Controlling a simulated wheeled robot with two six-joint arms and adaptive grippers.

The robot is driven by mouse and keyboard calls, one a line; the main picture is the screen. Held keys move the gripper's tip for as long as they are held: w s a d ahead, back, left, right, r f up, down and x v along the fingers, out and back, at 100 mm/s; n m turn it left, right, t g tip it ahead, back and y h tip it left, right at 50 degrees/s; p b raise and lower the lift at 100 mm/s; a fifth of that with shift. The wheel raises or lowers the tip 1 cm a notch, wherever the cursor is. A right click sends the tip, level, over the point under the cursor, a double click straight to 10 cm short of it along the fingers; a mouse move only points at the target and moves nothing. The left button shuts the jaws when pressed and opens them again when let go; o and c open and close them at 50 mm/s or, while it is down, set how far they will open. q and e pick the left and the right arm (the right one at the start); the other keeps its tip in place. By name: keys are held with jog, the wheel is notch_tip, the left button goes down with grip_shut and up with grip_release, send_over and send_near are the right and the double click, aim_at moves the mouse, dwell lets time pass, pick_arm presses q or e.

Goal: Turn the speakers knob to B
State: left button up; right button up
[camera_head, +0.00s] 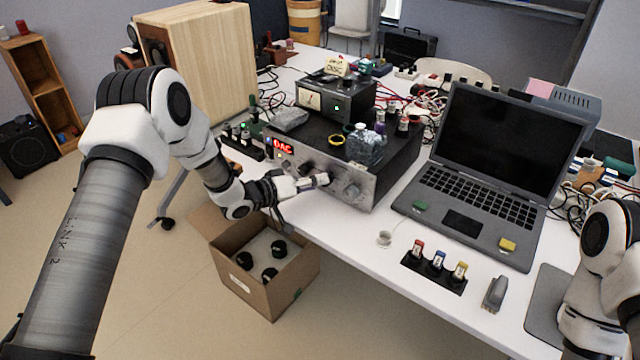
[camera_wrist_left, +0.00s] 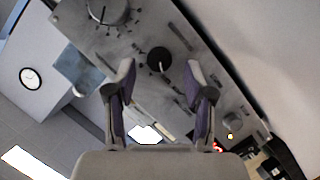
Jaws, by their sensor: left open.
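The amplifier (camera_head: 385,168) has a brushed-metal front and a lit red display, and stands on the white table. My left gripper (camera_head: 318,181) is at its front panel, coming from the left. In the left wrist view, a small dark round knob (camera_wrist_left: 159,60) with marks around it lies just beyond and between the fingertips of the open left gripper (camera_wrist_left: 160,80). No contact with the knob shows. A larger silver knob (camera_wrist_left: 108,9) is at the top left of that view. The panel lettering is too small to read, so the knob's setting cannot be told. My right gripper is out of frame.
An open laptop (camera_head: 480,205) stands right of the amplifier. A cardboard box (camera_head: 262,291) with dark round items is below the table edge. Glass bottles (camera_head: 365,147) stand on the amplifier. A strip with colored pieces (camera_head: 434,274) lies at the table's front.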

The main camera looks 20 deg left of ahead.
pick_arm(q)
jog(key=shift+x, duration=0.9)
grip_shut()
